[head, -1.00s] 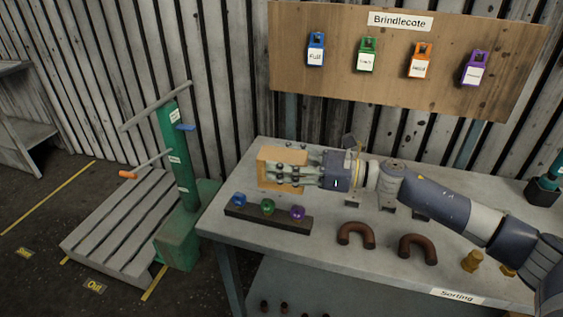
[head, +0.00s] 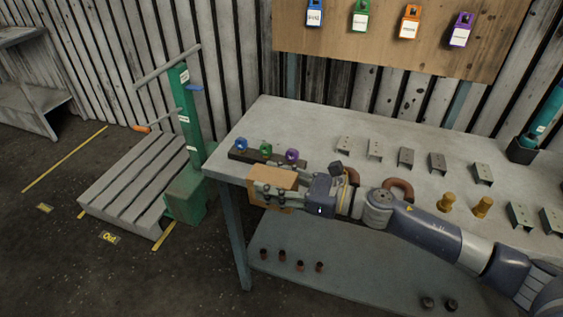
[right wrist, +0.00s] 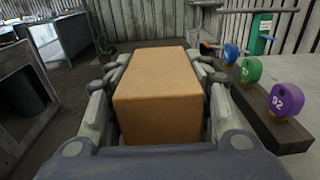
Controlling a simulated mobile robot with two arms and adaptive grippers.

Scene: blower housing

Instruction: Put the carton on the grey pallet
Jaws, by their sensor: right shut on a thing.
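The carton (head: 272,190) is a small light-brown box. My right gripper (head: 277,187) is shut on it, with fingers along its sides, just off the front left edge of the workbench. In the right wrist view the carton (right wrist: 160,92) sits between the two fingers. The grey pallet (head: 133,184) is slatted and lies on the floor to the left of the bench, apart from the carton. It is bare on top. My left gripper is not in view.
A green post with a handle and base (head: 187,205) stands between pallet and workbench (head: 330,130). A dark rack (head: 236,155) of coloured knobs is close behind the carton. Brackets, brown U-pieces and brass parts lie on the bench. Floor left of the pallet is clear.

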